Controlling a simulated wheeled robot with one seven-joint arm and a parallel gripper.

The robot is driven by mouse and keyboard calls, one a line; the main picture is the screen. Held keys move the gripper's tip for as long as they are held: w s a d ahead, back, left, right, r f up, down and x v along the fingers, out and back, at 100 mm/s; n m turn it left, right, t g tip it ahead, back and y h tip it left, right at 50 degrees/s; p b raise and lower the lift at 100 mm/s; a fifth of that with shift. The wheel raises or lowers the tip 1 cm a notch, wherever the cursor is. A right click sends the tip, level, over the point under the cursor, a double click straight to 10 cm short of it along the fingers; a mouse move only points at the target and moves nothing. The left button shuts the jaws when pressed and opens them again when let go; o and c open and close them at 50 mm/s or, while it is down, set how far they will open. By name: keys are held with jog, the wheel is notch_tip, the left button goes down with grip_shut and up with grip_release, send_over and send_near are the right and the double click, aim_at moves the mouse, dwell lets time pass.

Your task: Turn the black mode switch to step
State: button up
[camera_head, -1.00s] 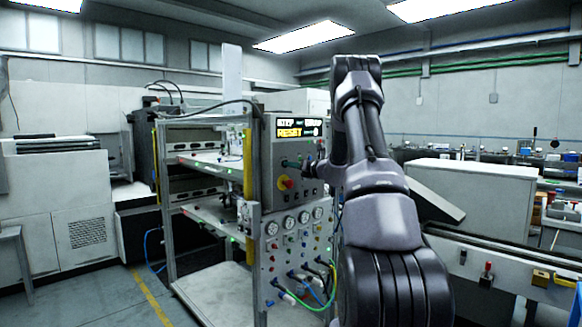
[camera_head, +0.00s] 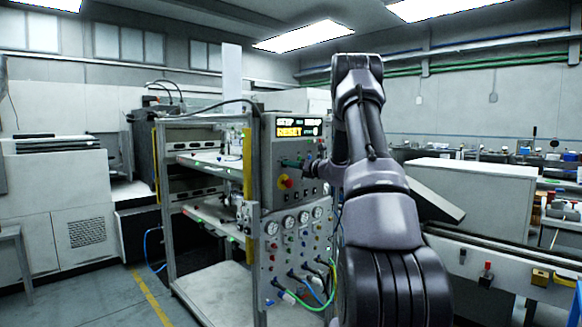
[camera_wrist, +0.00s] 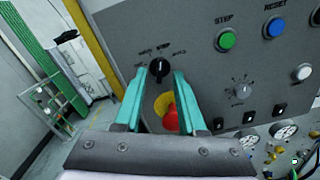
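The black mode switch (camera_wrist: 159,68) is a round knob on the grey control panel (camera_wrist: 198,74), with small labels around it; the one above it reads "STEP". A pale mark on the knob seems to point up, but it is too small to be sure. My gripper (camera_wrist: 160,75) has two teal fingers, spread open with the knob between their tips in the wrist view. Narrow gaps show on both sides of it, and I cannot tell how deep the tips reach. In the head view my gripper (camera_head: 291,163) is at the panel, small and partly hidden by the arm.
A red emergency button on a yellow ring (camera_wrist: 166,109) lies just below the knob, seen between the fingers. To the right are a green STEP button (camera_wrist: 226,41), a blue RESET button (camera_wrist: 273,27), a white button (camera_wrist: 302,72) and a grey dial (camera_wrist: 241,90). Gauges (camera_wrist: 284,131) sit lower.

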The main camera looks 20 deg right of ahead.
jog(key=v, duration=1)
jog(key=shift+s+d, duration=0.1)
jog(key=shift+r, duration=0.1)
jog(key=s+a+r+n+g+y, duration=0.1)
jog(key=s+a+r+n+g, duration=0.2)
jog(key=s+a+n, duration=0.4)
jog(key=s+a+r+n+g+y, duration=0.1)
jog(key=s+a+r+n+g, duration=0.2)
jog(key=a, duration=0.7)
jog(key=s+a+r+n+g+y, duration=0.1)
jog(key=s+a+r+n+g, duration=0.15)
jog(key=s+a+n, duration=0.5)
jog(key=s+a+f+n+g+h, duration=0.1)
jog(key=s+n+h, duration=0.6)
jog(key=s+n, duration=0.8)
jog(key=s, duration=0.5)
jog(key=shift+s+a, duration=0.25)
jog(key=shift+s, duration=0.05)
jog(key=shift+f, duration=0.1)
